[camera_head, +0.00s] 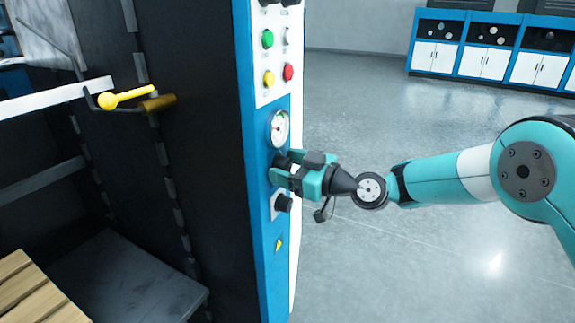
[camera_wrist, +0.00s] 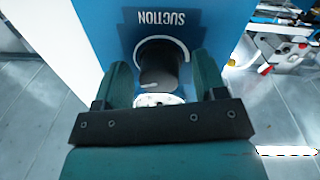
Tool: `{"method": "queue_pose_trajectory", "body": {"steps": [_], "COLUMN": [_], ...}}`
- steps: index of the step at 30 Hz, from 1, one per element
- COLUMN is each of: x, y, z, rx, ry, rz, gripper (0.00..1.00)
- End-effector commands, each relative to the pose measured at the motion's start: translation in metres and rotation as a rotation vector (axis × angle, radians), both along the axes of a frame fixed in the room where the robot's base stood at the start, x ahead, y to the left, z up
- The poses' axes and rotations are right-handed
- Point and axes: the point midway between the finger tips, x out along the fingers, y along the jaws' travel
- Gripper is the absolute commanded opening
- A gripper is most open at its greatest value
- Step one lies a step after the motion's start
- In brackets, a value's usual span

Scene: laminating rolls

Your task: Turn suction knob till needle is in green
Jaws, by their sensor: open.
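The suction knob (camera_wrist: 160,62) is a black round knob on the blue panel, below the white SUCTION label (camera_wrist: 166,17) in the wrist view. A short white mark shows on its face. My gripper (camera_wrist: 161,68) is open, with one finger on each side of the knob; whether they touch it I cannot tell. In the head view my gripper (camera_head: 287,171) is at the panel just below the round white gauge (camera_head: 279,128) and hides most of the knob. The gauge is too small to read the needle against the green.
A second black knob (camera_head: 284,203) sits just below my gripper. Green, yellow and red buttons (camera_head: 288,72) are above the gauge. A yellow-handled lever (camera_head: 125,97) sticks out at the left. The floor right of the machine is clear, with cabinets (camera_head: 480,60) far back.

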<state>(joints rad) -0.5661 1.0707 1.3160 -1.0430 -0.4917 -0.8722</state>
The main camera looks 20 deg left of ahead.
Motion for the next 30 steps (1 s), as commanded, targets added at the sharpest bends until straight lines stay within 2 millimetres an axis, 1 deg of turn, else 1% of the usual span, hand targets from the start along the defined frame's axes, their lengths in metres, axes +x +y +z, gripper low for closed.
{"method": "queue_pose_trajectory", "body": {"steps": [2, 3, 5, 6, 8, 9, 20, 26, 30], "x": [0.0, 0.0, 0.0001, 0.0, 0.0001, 0.0002, 0.0008, 0.0011, 0.0013], "y": [-0.0002, -0.0002, -0.0003, -0.0004, -0.0004, -0.0005, -0.001, -0.0013, -0.0014], "z": [-0.0001, -0.0001, 0.0, 0.0, 0.0, 0.0001, -0.0001, -0.0002, -0.0005], "rx": [0.0, 0.0, 0.0, 0.0, 0.0, 0.0, 0.004, 0.014, 0.022], "ry": [0.0, 0.0, 0.0, -0.001, -0.001, -0.001, 0.04, 0.149, 0.265], "rz": [0.0, 0.0, 0.0, 0.0, 0.0, -0.001, -0.002, -0.003, -0.004], "gripper": [0.65, 0.63, 0.49, 0.4, 0.26, 0.17, 0.17, 0.17, 0.17]}}
